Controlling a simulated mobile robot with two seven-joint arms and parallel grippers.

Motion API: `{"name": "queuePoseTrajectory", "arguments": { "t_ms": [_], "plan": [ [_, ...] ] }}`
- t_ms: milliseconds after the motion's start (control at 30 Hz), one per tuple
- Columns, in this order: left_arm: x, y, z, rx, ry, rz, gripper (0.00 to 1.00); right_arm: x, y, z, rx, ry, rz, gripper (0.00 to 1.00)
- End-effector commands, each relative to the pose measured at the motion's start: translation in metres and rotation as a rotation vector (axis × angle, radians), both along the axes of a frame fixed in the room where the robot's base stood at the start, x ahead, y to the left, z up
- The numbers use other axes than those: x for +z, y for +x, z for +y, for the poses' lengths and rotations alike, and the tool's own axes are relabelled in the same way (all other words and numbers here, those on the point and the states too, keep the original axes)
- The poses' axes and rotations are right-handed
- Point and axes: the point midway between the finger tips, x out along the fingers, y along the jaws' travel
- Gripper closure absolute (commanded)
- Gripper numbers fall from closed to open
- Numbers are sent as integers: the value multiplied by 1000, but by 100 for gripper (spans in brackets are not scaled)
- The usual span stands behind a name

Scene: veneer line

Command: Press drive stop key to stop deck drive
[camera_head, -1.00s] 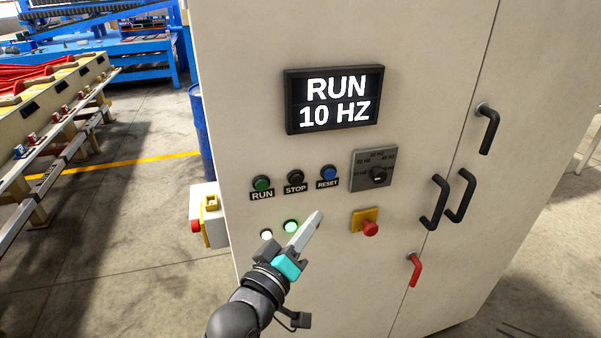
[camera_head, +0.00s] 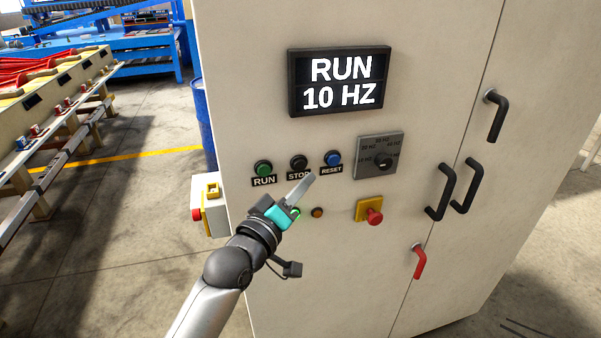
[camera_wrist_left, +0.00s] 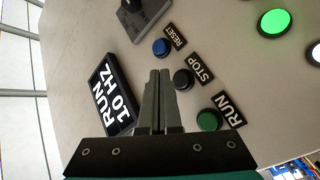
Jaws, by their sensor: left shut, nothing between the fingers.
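The black stop key (camera_head: 299,162) sits on the cabinet front between the green run key (camera_head: 263,168) and the blue reset key (camera_head: 333,158). Its STOP label is partly covered by my gripper. My left gripper (camera_head: 310,177) is shut and empty, with its tips just below the stop key and slightly to its right. In the left wrist view the closed fingers (camera_wrist_left: 160,75) point up beside the stop key (camera_wrist_left: 183,79); whether they touch the panel cannot be told. The display (camera_head: 339,81) reads RUN 10 HZ. My right gripper is not in view.
A rotary speed dial (camera_head: 379,158) is right of the keys. A red mushroom button (camera_head: 375,216) on a yellow plate is below it. A lit green lamp (camera_wrist_left: 274,23) and an amber lamp (camera_head: 317,212) are below the keys. Black door handles (camera_head: 441,191) stick out at the right.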

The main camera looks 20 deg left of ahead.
Motion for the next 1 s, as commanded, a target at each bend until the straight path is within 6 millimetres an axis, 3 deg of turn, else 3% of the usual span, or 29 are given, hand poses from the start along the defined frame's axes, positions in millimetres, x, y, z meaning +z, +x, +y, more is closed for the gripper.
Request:
{"name": "queuePoseTrajectory", "arguments": {
  "t_ms": [300, 1000],
  "plan": [
    [0, 19, 13, 1, 0, 1, 100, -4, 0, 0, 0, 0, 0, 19],
    [0, 20, 13, 1, -1, 1, 100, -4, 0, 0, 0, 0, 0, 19]
  ]
}}
